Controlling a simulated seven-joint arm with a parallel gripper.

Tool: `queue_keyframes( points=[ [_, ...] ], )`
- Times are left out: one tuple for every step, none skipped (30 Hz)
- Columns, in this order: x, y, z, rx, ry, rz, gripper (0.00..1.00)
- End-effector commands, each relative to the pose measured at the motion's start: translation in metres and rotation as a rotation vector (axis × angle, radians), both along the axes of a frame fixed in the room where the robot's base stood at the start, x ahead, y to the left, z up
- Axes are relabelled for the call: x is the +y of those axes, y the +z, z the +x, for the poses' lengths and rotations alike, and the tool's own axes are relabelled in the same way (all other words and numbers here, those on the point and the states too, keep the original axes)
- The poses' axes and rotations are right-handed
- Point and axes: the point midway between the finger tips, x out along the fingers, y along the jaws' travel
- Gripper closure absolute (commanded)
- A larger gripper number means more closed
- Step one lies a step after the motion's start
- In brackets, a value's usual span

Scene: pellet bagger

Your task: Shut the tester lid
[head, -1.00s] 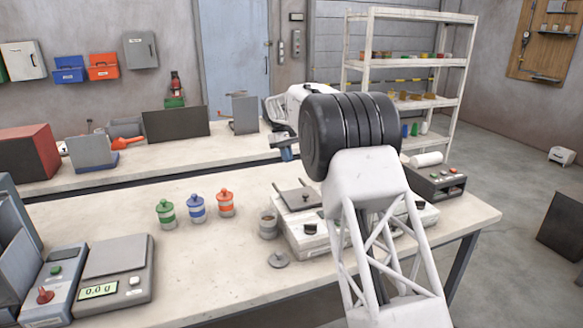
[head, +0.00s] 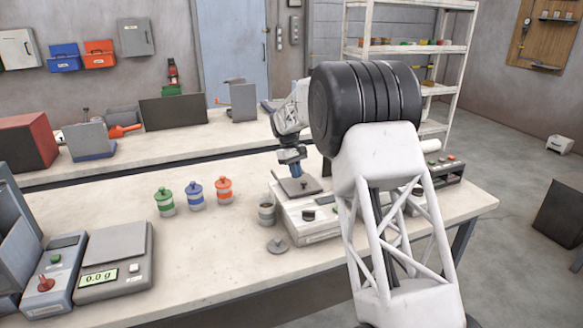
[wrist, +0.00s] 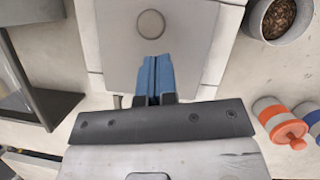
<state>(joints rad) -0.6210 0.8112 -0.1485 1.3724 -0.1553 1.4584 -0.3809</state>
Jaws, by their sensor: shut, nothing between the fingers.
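My arm hides the tester's right part.
A cup of brown pellets (head: 266,213) stands left of the tester, with a small loose grey cover (head: 277,246) before it. Green (head: 165,203), blue (head: 195,196) and orange (head: 224,191) jars stand further left. A scale (head: 115,262) is at the front left. Bench between is clear.

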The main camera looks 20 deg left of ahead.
Motion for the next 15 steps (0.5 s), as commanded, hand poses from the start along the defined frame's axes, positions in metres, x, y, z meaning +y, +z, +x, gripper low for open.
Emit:
queue_keyframes(
  points=[
    [-0.0033,0.0012,-0.0019,-0.001,0.000,0.001,1.00],
    [-0.0046,0.0015,-0.0027,-0.001,0.000,0.001,1.00],
    [-0.0061,0.0014,-0.0036,-0.001,0.000,0.000,1.00],
    [-0.0070,0.0013,-0.0043,-0.001,0.000,0.000,1.00],
    [-0.0078,0.0011,-0.0048,-0.001,0.000,0.000,1.00],
    [-0.0085,0.0009,-0.0053,-0.001,0.000,0.000,1.00],
    [-0.0089,0.0008,-0.0055,-0.001,0.000,0.001,1.00],
    [-0.0091,0.0007,-0.0056,-0.001,0.000,0.001,1.00],
    [-0.0092,0.0007,-0.0057,-0.001,0.000,0.001,1.00],
    [-0.0093,0.0008,-0.0057,-0.001,0.000,0.000,1.00],
    [-0.0092,0.0007,-0.0057,-0.001,0.000,0.000,1.00],
    [-0.0092,0.0008,-0.0057,-0.001,0.000,0.000,1.00],
    [-0.0092,0.0008,-0.0057,-0.001,0.000,0.000,1.00],
    [-0.0092,0.0009,-0.0056,-0.001,0.000,0.000,1.00],
    [-0.0091,0.0008,-0.0056,-0.001,0.000,0.001,1.00]
  ],
)
